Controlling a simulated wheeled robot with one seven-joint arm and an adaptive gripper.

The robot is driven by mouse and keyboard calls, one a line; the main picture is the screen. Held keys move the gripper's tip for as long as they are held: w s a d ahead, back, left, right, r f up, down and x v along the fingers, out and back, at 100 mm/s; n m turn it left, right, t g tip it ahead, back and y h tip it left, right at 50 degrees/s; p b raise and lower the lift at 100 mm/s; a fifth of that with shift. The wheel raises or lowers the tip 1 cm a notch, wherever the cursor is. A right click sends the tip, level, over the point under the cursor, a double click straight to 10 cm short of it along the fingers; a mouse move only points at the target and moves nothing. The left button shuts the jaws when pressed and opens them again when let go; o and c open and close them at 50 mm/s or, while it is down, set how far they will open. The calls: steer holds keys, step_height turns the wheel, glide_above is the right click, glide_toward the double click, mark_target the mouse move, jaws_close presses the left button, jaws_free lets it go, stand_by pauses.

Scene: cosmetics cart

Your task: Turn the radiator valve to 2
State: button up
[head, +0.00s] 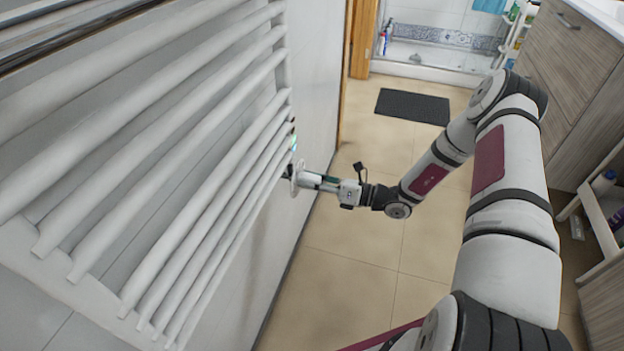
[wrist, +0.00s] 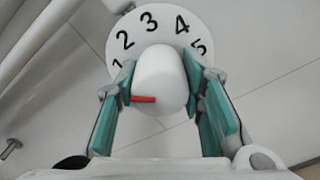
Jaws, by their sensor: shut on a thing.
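The radiator valve is a white rounded knob (wrist: 160,75) in front of a white dial plate (wrist: 111,38) with black numbers 1 to 5. A red pointer (wrist: 143,99) on the knob lies to the lower left, pointing left, below the 1 and away from the 2. My gripper (wrist: 160,82) is shut on the knob, with one teal-padded finger on each side. In the head view my gripper (head: 300,178) is at the radiator's right side; its fingers and the valve are small there, and the numbers cannot be read.
The white towel radiator (head: 150,165) with several bars fills the left. A wood-fronted cabinet (head: 575,75) and a cart (head: 590,225) stand at the right. A dark mat (head: 412,106) lies at the back. The tiled floor between is clear.

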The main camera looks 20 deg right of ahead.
steer(key=m+p, duration=0.1)
steer(key=m, duration=0.5)
steer(key=shift+m, duration=0.3)
stand_by(0.4)
steer(key=o, duration=1.1)
steer(key=shift+o, duration=0.2)
steer(key=shift+d, duration=0.1)
steer(key=v, duration=1.2)
